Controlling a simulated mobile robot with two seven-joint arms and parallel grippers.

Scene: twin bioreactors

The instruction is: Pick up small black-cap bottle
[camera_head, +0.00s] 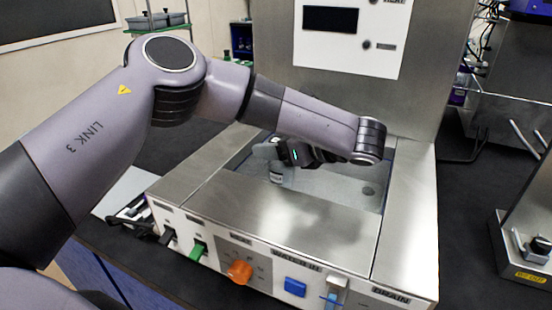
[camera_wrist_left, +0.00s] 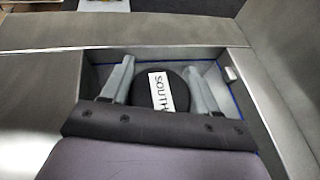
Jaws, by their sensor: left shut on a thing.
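The small black-cap bottle shows in the left wrist view as a round black cap (camera_wrist_left: 181,90) with a white label reading "SOUTH". My left gripper (camera_wrist_left: 160,85) has one grey finger on each side of the cap and is shut on the bottle. In the head view my left gripper (camera_head: 274,155) reaches down into the recessed basin of the steel unit. A small part of the bottle (camera_head: 276,173) shows below the fingers there; its black cap is hidden by the gripper. I cannot tell whether the bottle touches the basin floor. My right gripper is not in view.
The steel unit's basin (camera_head: 340,186) has raised walls around the gripper. Its front panel carries an orange knob (camera_head: 240,272), a blue button (camera_head: 295,287) and a green switch (camera_head: 198,249). A tall steel panel (camera_head: 415,95) stands behind. Another steel device (camera_head: 525,245) stands at right.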

